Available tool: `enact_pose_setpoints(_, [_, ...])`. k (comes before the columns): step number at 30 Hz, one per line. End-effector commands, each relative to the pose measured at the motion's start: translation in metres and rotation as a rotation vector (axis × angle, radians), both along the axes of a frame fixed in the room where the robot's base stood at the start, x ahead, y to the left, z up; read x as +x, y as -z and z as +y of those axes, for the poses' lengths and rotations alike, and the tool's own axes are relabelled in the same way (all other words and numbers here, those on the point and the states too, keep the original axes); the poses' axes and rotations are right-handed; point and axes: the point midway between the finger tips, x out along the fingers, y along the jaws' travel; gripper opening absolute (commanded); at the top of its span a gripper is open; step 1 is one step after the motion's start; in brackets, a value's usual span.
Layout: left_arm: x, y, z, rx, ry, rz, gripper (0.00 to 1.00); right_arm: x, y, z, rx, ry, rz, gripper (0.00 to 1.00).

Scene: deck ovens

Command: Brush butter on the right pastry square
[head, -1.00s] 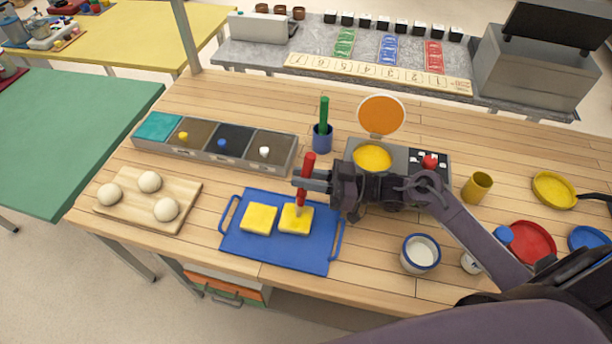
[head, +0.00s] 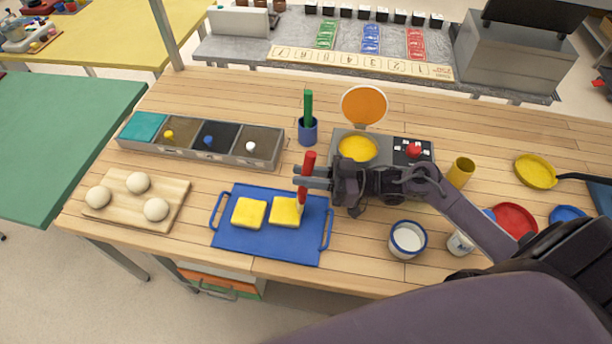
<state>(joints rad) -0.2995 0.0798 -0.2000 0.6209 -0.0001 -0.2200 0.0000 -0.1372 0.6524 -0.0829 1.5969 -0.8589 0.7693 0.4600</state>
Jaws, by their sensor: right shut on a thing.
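The right pastry square (head: 284,211), yellow, lies flat on a blue tray (head: 260,247) with a handle at each side. The left pastry square (head: 248,213) lies beside it, a small gap between. My right gripper (head: 305,182) is shut on a red-handled brush (head: 309,163) held nearly upright. The brush's pale tip is at the right edge of the right square; I cannot tell whether it touches. A round pan of yellow butter (head: 357,148) sits behind the gripper, with an orange disc (head: 365,105) standing behind it. My left gripper is out of view.
A blue cup (head: 308,132) with a green-handled tool stands behind the tray. A divided bin row (head: 265,160) is at back left, a board (head: 172,189) with dough balls at left. A white pot (head: 407,240) and a yellow cup (head: 461,172) are at right.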

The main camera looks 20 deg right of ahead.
Motion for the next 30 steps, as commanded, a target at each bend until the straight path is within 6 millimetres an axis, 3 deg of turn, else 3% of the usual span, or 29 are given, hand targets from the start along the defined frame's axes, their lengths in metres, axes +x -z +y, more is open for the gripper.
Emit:
enact_pose_setpoints(10, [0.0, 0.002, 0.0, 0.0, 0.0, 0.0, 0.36, 0.003, 0.0, -0.001, 0.0, 0.0, 0.0, 0.0])
enact_pose_setpoints(21, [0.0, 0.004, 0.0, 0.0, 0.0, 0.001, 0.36, 0.013, 0.001, 0.017, 0.0, 0.0, 0.001, 0.0])
enact_pose_setpoints(30, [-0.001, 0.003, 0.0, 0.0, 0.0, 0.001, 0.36, 0.013, 0.0, 0.018, 0.0, 0.0, 0.002, 0.0])
